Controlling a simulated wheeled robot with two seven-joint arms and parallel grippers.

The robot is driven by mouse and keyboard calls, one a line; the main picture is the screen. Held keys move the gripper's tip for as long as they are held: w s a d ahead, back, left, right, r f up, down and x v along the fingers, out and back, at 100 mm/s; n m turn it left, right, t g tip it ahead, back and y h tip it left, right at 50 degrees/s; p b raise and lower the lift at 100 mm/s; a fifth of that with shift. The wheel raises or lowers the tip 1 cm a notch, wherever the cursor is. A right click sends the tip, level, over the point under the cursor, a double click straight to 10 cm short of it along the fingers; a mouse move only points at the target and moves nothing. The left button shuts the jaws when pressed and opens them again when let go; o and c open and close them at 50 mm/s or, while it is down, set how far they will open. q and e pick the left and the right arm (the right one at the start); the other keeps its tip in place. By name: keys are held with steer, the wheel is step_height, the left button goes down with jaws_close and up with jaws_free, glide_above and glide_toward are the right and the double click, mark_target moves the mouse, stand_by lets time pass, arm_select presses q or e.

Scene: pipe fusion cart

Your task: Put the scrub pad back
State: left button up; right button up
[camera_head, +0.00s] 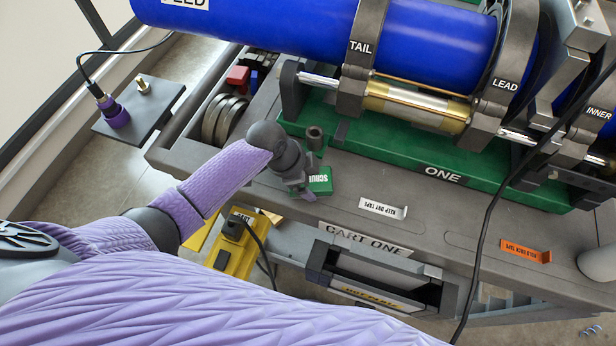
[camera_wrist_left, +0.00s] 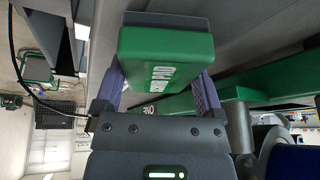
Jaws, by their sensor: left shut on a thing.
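The scrub pad is a green block (camera_head: 321,181) with white lettering, seen in the head view over the cart top in front of the green base marked ONE. My left gripper (camera_head: 303,186) is shut on it. In the left wrist view the pad (camera_wrist_left: 165,62) sits between the two purple fingers, its dark grey layer at the far side. I cannot tell whether the pad touches the cart top. My right gripper is in neither view.
A green base (camera_head: 400,156) carries clamps and a blue pipe (camera_head: 330,25) behind the pad. A small dark cylinder (camera_head: 315,137) stands close by. Tags for dry taps (camera_head: 382,209) and orange tape (camera_head: 525,251) lie on the cart top. A black cable (camera_head: 482,230) hangs at right.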

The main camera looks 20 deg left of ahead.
arm_select(q)
steer(key=o, duration=0.9)
steer(key=shift+f, duration=0.1)
steer(key=shift+a+r, duration=0.1)
steer(key=shift+r, duration=0.25)
steer(key=p+v, duration=0.4)
steer(key=v, duration=0.7)
steer(key=shift+s+a+r, duration=0.1)
steer(key=shift+r, duration=0.2)
